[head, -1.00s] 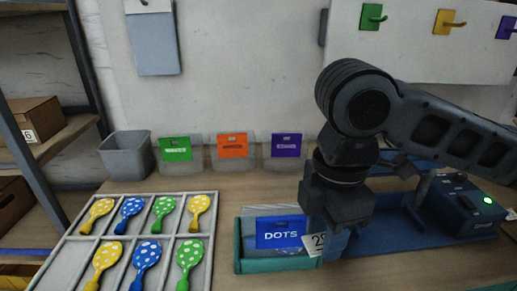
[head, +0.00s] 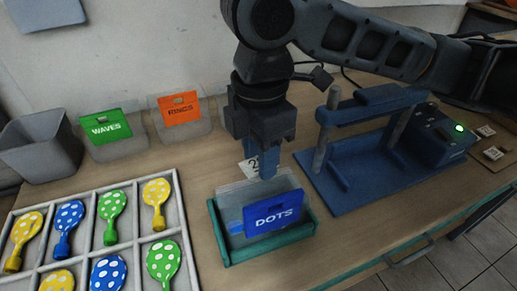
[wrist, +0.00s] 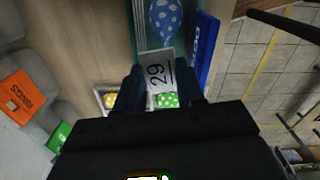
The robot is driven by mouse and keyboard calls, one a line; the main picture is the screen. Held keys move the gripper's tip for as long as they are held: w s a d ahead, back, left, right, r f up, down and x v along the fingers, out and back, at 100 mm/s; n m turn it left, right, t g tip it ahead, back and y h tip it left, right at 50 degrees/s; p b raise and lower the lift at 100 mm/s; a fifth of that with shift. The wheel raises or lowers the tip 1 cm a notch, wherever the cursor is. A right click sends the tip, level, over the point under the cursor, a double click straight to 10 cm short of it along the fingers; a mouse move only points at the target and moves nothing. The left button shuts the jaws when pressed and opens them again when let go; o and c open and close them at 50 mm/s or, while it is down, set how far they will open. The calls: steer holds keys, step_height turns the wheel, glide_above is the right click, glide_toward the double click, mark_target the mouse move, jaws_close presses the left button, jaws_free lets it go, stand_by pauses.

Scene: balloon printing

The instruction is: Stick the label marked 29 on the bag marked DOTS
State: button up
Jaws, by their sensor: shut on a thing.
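The white label marked 29 (head: 249,168) is in my gripper (head: 262,170), which is shut on it. In the wrist view the label (wrist: 157,72) sits between the two fingers, its number facing the camera. The clear bag with the blue header marked DOTS (head: 273,216) lies in a teal tray (head: 268,252). In the head view my gripper and the label are just behind the header, over the bag's far end. The header's edge (wrist: 205,55) and a blue dotted balloon (wrist: 165,18) show in the wrist view. I cannot tell whether the label touches the bag.
A compartment tray (head: 82,230) of dotted balloons stands left. Bags marked WAVES (head: 106,127) and RINGS (head: 180,107) and a grey bin (head: 42,147) are behind. A blue press (head: 345,180) with a green-lit box (head: 440,135) stands right.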

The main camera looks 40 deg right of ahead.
steer(key=shift+f+b, duration=2)
steer(key=shift+f, duration=0.8)
steer(key=o, duration=1.1)
steer(key=shift+r, duration=0.15)
step_height(320, 180, up, 8)
steer(key=p, duration=0.7)
